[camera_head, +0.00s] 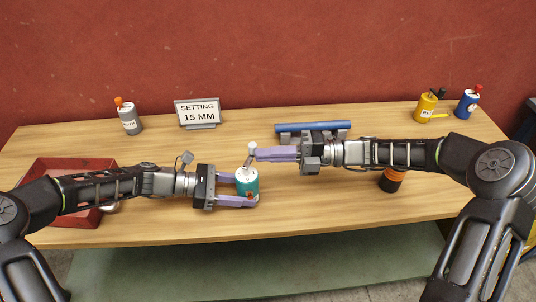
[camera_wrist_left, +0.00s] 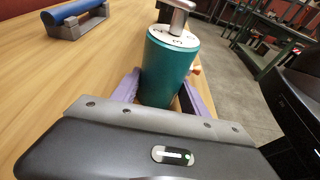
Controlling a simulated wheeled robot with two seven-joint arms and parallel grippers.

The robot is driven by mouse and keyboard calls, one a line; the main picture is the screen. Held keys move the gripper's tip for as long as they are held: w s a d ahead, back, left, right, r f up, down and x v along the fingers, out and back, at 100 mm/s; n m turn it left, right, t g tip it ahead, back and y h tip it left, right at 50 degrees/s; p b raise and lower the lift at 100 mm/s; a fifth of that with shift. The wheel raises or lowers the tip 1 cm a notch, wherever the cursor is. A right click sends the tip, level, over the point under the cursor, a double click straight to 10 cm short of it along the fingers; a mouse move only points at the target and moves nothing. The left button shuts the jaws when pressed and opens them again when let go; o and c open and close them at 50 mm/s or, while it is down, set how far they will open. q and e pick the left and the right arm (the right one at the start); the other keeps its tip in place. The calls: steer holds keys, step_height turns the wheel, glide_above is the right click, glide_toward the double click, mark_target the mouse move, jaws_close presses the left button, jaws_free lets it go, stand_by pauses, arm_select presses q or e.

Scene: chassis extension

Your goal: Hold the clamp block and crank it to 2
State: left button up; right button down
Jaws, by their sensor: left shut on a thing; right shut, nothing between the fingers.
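The clamp block is a teal cylinder (camera_head: 246,186) with a white marked dial on top and a grey crank (camera_head: 251,154) rising from it. It stands near the front middle of the table. My left gripper (camera_head: 245,190) is shut on its body from the left. The left wrist view shows the teal body (camera_wrist_left: 167,72) between the purple fingers, with numbers on the dial partly hidden by the crank knob (camera_wrist_left: 178,12). My right gripper (camera_head: 255,154) is shut and empty, its fingertips beside the crank. I cannot tell whether they touch it.
A sign (camera_head: 199,112) reads "SETTING 15 MM". A blue bar (camera_head: 315,127) lies on a grey stand behind. A grey can (camera_head: 129,121), a yellow one (camera_head: 425,108) and a blue one (camera_head: 467,105) stand at the back. A red tray (camera_head: 60,172) is at left; an orange-black cylinder (camera_head: 391,181) is at right.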

steer(key=shift+w, duration=0.15)
steer(key=shift+w+a, duration=0.7)
steer(key=shift+w, duration=0.35)
steer(key=shift+w+a, duration=0.1)
step_height(320, 180, up, 10)
stand_by(0.7)
steer(key=shift+r, duration=0.15)
step_height(320, 180, up, 6)
steer(key=shift+f, duration=0.15)
stand_by(0.6)
